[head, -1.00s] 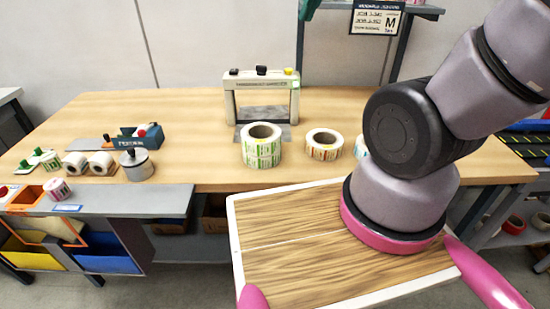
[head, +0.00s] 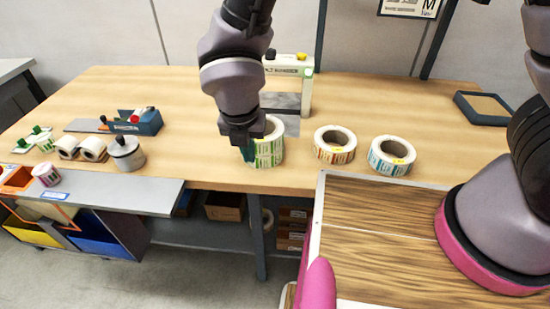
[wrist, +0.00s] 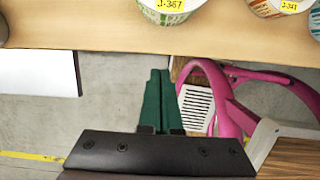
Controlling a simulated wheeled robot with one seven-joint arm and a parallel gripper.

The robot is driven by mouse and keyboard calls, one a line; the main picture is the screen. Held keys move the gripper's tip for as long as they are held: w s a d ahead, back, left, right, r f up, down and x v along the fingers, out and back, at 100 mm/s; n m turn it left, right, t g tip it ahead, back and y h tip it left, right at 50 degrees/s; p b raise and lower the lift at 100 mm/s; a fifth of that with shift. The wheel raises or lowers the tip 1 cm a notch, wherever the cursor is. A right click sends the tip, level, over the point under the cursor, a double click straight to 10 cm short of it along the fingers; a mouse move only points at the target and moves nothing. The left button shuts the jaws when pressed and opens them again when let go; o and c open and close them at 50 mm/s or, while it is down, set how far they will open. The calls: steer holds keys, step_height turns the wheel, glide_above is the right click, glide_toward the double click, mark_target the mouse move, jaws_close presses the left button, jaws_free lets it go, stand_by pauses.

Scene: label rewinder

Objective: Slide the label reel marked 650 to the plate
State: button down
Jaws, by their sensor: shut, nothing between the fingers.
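Three label reels stand along the table's front part: a tall green one (head: 270,152), an orange one (head: 334,155) and a teal one (head: 388,166). In the wrist view the green reel (wrist: 165,17) has a yellow tag that seems to read J-367, and the orange reel (wrist: 262,9) has another J tag. I cannot read 650 on any reel. A grey plate (head: 280,101) lies under the white rewinder frame. My gripper (head: 248,157) points down at the green reel's left front, partly hiding it. Its green fingers (wrist: 160,72) are together and empty, over floor beyond the table edge.
The white rewinder frame (head: 306,92) stands behind the green reel. A dark-edged tray (head: 461,103) lies at the back right. The right half of the tabletop is mostly clear.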

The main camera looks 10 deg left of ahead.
mark_target(257, 172)
steer(key=x, duration=1)
steer(key=shift+s+d, duration=0.1)
steer(key=shift+s, duration=0.1)
steer(key=w, duration=0.3)
steer(key=shift+w+f, duration=0.1)
steer(key=shift+f, duration=0.15)
steer(key=shift+w+a, duration=0.3)
steer(key=shift+w, duration=0.15)
steer(key=w, duration=0.6)
steer(key=w+a, duration=0.1)
steer(key=w, duration=0.5)
steer(key=w+a, duration=0.1)
steer(key=w, duration=0.6)
